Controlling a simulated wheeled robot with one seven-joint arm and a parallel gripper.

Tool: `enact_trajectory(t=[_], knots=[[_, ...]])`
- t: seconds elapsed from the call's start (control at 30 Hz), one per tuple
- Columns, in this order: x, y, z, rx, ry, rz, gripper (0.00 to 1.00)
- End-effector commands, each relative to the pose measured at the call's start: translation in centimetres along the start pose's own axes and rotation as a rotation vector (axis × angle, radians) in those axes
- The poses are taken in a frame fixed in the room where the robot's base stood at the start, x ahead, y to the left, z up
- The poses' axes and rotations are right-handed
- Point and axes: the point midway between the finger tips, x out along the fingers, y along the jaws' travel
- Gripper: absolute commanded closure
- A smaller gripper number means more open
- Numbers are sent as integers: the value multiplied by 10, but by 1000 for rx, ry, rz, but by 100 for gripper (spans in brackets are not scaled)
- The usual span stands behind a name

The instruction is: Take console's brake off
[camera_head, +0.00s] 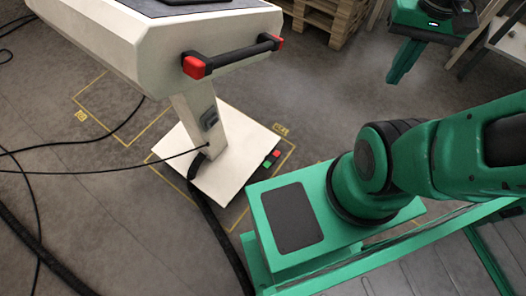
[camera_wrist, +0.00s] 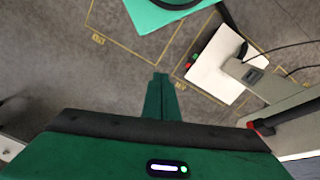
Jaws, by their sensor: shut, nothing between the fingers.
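The white console (camera_head: 150,45) stands at the upper left of the head view, with a black handle (camera_head: 235,55) with red ends on its near side. Its column (camera_head: 197,120) rises from a white base plate (camera_head: 225,180). A red pedal (camera_head: 277,153) and a green pedal (camera_head: 267,163) sit at the plate's right edge. The wrist view shows the base plate (camera_wrist: 213,75) at upper right, with the red pedal (camera_wrist: 187,66) and green pedal (camera_wrist: 194,62) at its left edge. My gripper (camera_head: 391,80) is shut and empty, above the floor, apart from the console; its fingers (camera_wrist: 160,77) point up the wrist view.
Black cables (camera_head: 215,225) run over the floor by the plate. Yellow floor lines (camera_head: 290,150) mark a zone around it. Wooden pallets (camera_head: 325,18) stand at the back. Open floor (camera_head: 320,100) lies between the console and my gripper.

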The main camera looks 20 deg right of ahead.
Motion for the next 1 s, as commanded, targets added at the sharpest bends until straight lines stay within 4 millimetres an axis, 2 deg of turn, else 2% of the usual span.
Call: enact_trajectory(t=[0.37, 0.43, 0.5, 0.57, 0.77, 1.0], knots=[[0, 0, 0, 0, 0, 0, 100], [-4, 5, 8, 0, 11, -5, 100], [-4, 4, 3, 4, 10, 2, 100], [-2, 2, -7, 9, 8, 13, 100], [14, -15, -59, 27, 1, 63, 100], [55, -46, -124, 47, -5, 108, 100]])
